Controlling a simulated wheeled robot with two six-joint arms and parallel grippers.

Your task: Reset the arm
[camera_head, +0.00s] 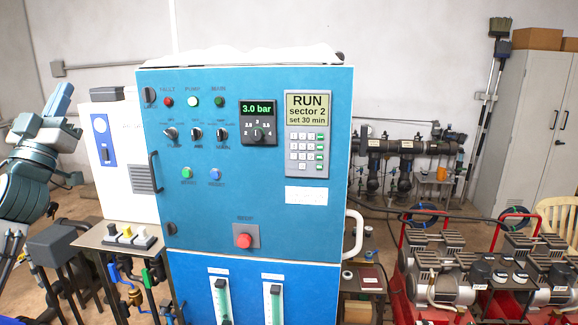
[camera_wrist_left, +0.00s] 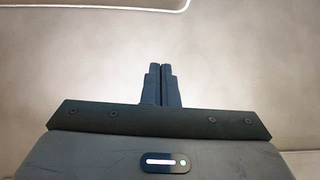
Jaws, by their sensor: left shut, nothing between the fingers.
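My left arm (camera_head: 25,185) rises at the left edge of the head view, left of the blue control cabinet (camera_head: 210,135). My left gripper (camera_head: 62,92) is at its upper end, pointing up and clear of the cabinet. In the left wrist view the two dark fingers (camera_wrist_left: 160,72) lie side by side, shut with nothing between them, against a plain pale wall. My right gripper is in neither view.
The cabinet panel reads "RUN sector 2" and 3.0 bar, with a red button (camera_head: 243,240) low on it. A white box (camera_head: 118,150) stands between my left arm and the cabinet. Compressors (camera_head: 440,265) stand at the right, before a grey locker (camera_head: 530,130).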

